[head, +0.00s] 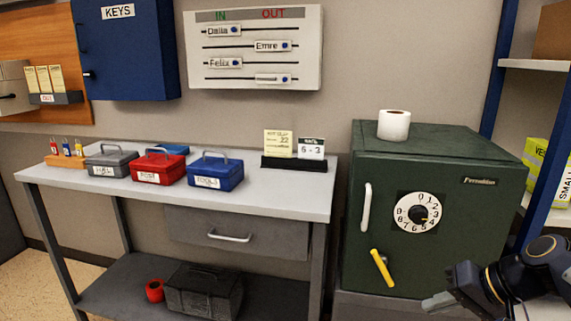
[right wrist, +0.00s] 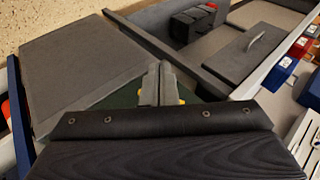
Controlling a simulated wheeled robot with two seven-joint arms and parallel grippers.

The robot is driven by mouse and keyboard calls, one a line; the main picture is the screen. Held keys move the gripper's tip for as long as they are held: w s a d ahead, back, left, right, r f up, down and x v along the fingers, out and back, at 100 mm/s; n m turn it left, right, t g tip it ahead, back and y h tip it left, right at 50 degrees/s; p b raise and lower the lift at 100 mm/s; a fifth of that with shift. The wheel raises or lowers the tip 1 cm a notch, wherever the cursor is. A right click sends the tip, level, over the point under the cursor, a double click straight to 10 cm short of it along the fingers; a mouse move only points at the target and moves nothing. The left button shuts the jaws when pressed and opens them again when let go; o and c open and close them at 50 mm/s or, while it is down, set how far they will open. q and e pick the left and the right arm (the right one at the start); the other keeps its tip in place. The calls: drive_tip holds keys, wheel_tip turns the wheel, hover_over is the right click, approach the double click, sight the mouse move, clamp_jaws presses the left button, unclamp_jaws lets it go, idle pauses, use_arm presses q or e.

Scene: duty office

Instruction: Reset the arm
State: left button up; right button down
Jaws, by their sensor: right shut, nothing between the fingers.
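My right gripper (head: 438,302) is at the lower right of the head view, in front of the lower right part of the green safe (head: 465,210). It is shut and empty. In the right wrist view its two grey fingers (right wrist: 157,84) lie together, with green and small yellow patches around them. Part of my right arm and the dark wrist housing hide what is behind them. My left gripper is not in view.
The safe has a white handle (head: 366,207), a numbered dial (head: 417,213) and a yellow lever (head: 381,267). A paper roll (head: 394,125) stands on top. The desk (head: 290,188) at left holds several cash boxes. A blue shelf post (head: 545,195) stands close on the right.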

drive_tip(key=s+a+f+n+h, duration=0.1)
drive_tip(key=s+a+f, duration=0.3)
drive_tip(key=s, duration=0.5)
drive_tip(key=s+a+f+n+h, duration=0.1)
drive_tip(key=s+a+f+h, duration=0.2)
drive_tip(key=s, duration=0.7)
wheel_tip(320, 180, up, 20)
drive_tip(key=a+y+p, duration=0.1)
drive_tip(key=p, duration=1.9)
drive_tip(key=shift+a, duration=0.2)
